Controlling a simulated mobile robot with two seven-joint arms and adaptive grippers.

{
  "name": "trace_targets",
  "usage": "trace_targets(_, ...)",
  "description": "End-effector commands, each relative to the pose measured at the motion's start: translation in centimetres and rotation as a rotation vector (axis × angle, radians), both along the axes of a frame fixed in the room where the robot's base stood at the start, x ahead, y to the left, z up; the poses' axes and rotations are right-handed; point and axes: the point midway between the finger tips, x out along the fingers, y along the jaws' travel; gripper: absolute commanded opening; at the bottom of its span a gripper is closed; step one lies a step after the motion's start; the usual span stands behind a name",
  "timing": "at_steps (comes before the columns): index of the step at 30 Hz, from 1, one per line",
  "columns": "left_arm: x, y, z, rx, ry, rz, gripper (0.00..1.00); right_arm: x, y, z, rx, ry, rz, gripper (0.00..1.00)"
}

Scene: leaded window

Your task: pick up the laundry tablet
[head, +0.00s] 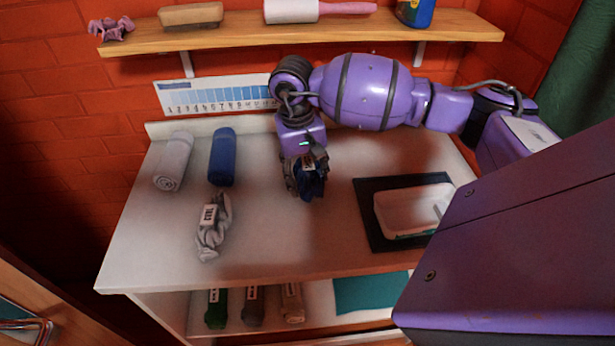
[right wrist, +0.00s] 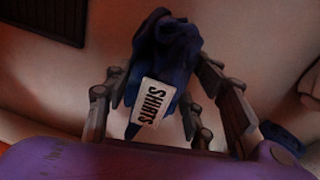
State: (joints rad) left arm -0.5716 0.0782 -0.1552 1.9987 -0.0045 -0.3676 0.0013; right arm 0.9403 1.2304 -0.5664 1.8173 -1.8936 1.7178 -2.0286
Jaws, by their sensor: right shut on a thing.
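My right gripper (head: 306,188) is shut on a dark blue cloth bundle (head: 313,184), over the middle of the white tabletop. In the right wrist view the bundle (right wrist: 165,50) sits between the fingers (right wrist: 168,92), with a white tag reading "SHIRTS" (right wrist: 154,103). I cannot tell whether the bundle touches the tabletop. I cannot make out a laundry tablet in either view. My left gripper is not in view.
A white box (head: 405,210) lies on a dark mat (head: 370,225) at right. A grey roll (head: 174,162), a blue roll (head: 222,157) and a tagged grey bundle (head: 213,227) lie at left. Tagged bundles (head: 253,306) are below. A wooden shelf (head: 350,31) hangs above.

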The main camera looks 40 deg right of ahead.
Motion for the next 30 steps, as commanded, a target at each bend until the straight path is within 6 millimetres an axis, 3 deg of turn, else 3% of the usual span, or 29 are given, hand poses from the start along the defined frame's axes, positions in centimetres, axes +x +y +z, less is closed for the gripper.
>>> trace_targets(3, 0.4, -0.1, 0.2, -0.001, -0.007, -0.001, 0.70, 0.0, 0.0, -1.3, 0.000, 0.000, -0.001, 0.21)
trace_targets(15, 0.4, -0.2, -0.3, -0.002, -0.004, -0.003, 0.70, -0.1, 0.0, -2.0, -0.001, 0.000, 0.000, 0.21)
trace_targets(16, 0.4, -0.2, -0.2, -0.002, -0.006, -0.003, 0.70, -0.1, 0.0, -1.9, -0.001, 0.000, 0.000, 0.55)
trace_targets(19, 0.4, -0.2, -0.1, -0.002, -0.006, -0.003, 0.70, -0.1, 0.0, -1.8, -0.001, 0.000, 0.000, 0.68)
trace_targets(30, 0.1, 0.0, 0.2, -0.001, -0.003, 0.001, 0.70, 0.0, 0.0, -1.5, 0.000, -0.001, 0.000, 0.69)
